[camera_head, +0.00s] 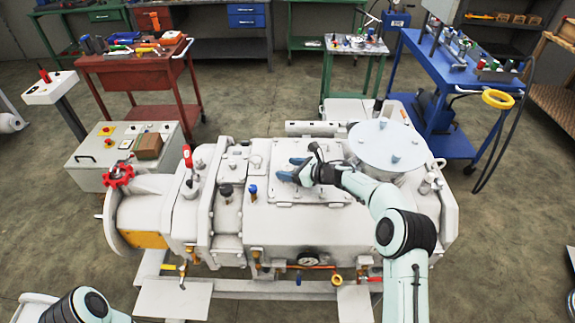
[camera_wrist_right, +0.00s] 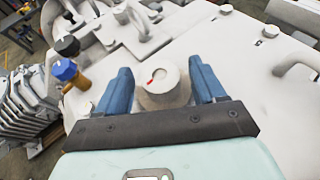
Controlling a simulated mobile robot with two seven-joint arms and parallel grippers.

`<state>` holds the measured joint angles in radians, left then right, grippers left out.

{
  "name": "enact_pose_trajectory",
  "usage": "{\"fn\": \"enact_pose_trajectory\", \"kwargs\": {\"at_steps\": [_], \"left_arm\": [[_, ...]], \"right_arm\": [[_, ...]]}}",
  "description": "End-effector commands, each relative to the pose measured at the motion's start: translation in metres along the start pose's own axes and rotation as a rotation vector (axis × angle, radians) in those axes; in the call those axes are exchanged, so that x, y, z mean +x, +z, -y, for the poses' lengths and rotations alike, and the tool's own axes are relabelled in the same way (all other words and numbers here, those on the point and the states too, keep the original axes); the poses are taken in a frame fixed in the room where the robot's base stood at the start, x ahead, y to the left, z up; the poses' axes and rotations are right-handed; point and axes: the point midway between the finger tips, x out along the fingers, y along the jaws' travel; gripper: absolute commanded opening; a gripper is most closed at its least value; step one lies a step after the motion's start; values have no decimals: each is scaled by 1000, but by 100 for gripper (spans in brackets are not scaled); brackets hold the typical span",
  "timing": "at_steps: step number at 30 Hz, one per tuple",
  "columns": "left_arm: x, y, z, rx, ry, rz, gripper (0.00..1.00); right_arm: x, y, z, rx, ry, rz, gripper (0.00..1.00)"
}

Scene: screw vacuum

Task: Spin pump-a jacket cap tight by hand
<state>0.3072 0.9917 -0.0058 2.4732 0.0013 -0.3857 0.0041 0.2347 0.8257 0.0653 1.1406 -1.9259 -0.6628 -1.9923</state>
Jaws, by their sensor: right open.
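A pale round cap with a short red mark on its top shows in the right wrist view (camera_wrist_right: 160,80). It looks like the jacket cap, though I see no label. My right gripper (camera_wrist_right: 158,88) is open, with one blue finger on each side of the cap and gaps visible. In the head view my right gripper (camera_head: 290,170) is over the flat top plate of the large white pump (camera_head: 320,225). I cannot pick out the cap there. My left arm shows only at the bottom left edge, and its gripper is out of frame.
A blue-topped fitting (camera_wrist_right: 65,70) and a black-topped one (camera_wrist_right: 67,46) stand left of the fingers. A curved handle (camera_wrist_right: 292,55) rises at right. A round lid with bolts (camera_head: 385,145) stands right of the gripper, and a red handwheel (camera_head: 119,175) sits at the pump's left end.

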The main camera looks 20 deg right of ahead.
Motion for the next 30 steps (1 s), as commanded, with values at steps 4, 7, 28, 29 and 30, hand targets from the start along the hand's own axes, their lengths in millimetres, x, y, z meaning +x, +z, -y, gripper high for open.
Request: {"fn": "enact_pose_trajectory", "kwargs": {"at_steps": [4,7,28,29,30], "left_arm": [[-5,-2,-2,1,1,-3,43],[-5,-2,-3,1,1,-3,43],[8,4,4,-2,-2,5,43],[12,5,6,-3,-3,8,43],[18,7,9,-4,-4,11,43]], "right_arm": [[9,0,0,0,-1,0,69],[11,0,0,0,-2,0,69],[11,-5,-2,10,-24,-3,17],[11,-5,-2,14,-33,-3,17],[12,-6,-2,20,-47,-2,17]]}}
